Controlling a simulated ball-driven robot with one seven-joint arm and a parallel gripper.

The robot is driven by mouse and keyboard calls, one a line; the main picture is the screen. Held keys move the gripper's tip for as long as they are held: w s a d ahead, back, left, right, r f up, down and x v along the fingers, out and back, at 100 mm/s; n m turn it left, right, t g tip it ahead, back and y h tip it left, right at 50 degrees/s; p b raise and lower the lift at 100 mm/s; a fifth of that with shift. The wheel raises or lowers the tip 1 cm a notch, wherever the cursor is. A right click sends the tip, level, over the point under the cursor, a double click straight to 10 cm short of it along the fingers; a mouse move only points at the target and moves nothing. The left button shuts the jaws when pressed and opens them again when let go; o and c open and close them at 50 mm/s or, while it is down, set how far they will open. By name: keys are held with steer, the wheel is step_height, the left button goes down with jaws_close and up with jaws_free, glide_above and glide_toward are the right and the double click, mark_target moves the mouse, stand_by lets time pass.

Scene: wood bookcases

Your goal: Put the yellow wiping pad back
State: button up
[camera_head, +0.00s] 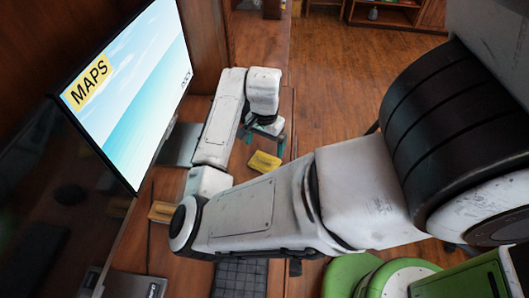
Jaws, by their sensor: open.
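A small yellow pad (264,161) lies on the wooden desk (287,112), near its right edge. A second yellow object (163,212), partly hidden by my arm, lies further left and nearer on the desk. I cannot tell for sure which is the wiping pad. My gripper (266,137), with teal fingers, points down just beyond the first yellow pad. It is open, and the pad shows outside the fingers. Whether the fingers touch the desk is unclear.
A large monitor (135,92) showing "MAPS" stands along the left. A dark keyboard (240,278) lies at the near edge. Green round-seated chairs (350,275) stand at the lower right. Wooden floor (335,75) is free beyond the desk, with a shelf (385,14) at the back.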

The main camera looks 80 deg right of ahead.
mark_target(264, 156)
step_height(264, 156, up, 6)
steer(key=shift+f, duration=0.1)
stand_by(1.8)
